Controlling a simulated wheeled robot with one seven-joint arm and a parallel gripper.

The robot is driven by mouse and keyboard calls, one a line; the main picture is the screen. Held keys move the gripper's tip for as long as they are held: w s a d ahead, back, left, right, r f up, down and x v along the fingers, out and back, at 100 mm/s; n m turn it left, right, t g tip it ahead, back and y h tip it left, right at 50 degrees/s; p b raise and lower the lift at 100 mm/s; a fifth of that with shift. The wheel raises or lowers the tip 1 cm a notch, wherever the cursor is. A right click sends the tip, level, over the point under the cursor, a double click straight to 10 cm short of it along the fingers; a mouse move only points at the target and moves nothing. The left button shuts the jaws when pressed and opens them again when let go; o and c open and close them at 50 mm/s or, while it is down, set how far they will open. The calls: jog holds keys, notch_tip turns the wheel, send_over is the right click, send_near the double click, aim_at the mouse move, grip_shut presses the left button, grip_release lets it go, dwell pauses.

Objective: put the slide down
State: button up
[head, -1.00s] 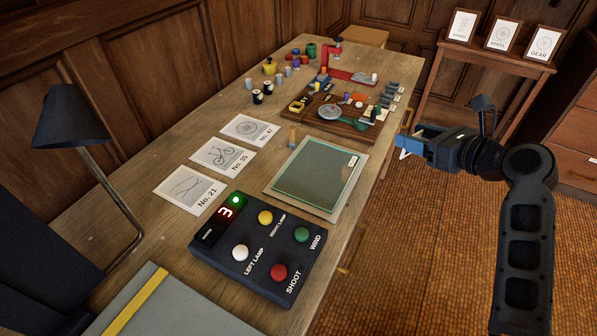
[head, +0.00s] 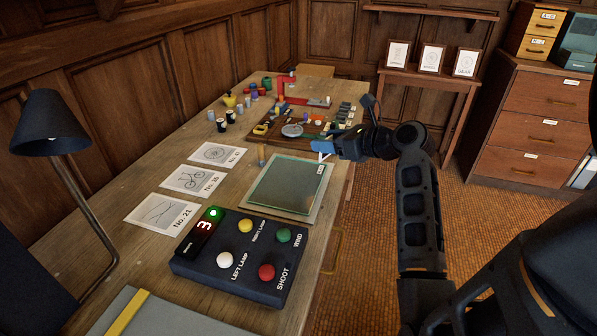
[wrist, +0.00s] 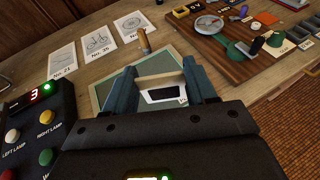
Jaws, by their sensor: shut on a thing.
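My gripper (head: 326,147) has blue fingers and is shut on a slide. It is at the far right corner of a dark green panel (head: 284,184) in a pale border on the desk. The slide is a small white-framed piece with a dark window; it shows between the two fingers in the wrist view (wrist: 161,79). In the head view only a bit of white shows at the fingertips. In the wrist view the slide appears in front of the green panel (wrist: 111,92), and I cannot tell its exact height above it.
A black control box (head: 240,255) with coloured buttons stands at the near side of the desk (head: 150,160). Several numbered cards lie to the left. A short wooden peg (head: 261,155) stands behind the panel. A brown board (head: 305,140) crowded with parts lies beyond. A lamp (head: 48,125) stands left.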

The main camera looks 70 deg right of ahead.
jog(key=w+f, duration=0.1)
jog(key=w+a+f, duration=0.1)
jog(key=w, duration=0.1)
jog(key=w+a+f, duration=0.1)
jog(key=w, duration=0.1)
jog(key=shift+a+f, duration=0.2)
jog(key=shift+a, duration=0.05)
jog(key=shift+f+b, duration=0.35)
jog(key=shift+f, duration=1.65)
jog(key=o, duration=1.1)
jog(key=shift+f, duration=0.1)
jog(key=shift+s, duration=0.15)
jog(key=v, duration=1.1)
jog(key=shift+s+a+r, duration=0.15)
jog(key=shift+s+r, duration=0.1)
jog(key=shift+s, duration=0.05)
jog(key=shift+c, duration=0.3)
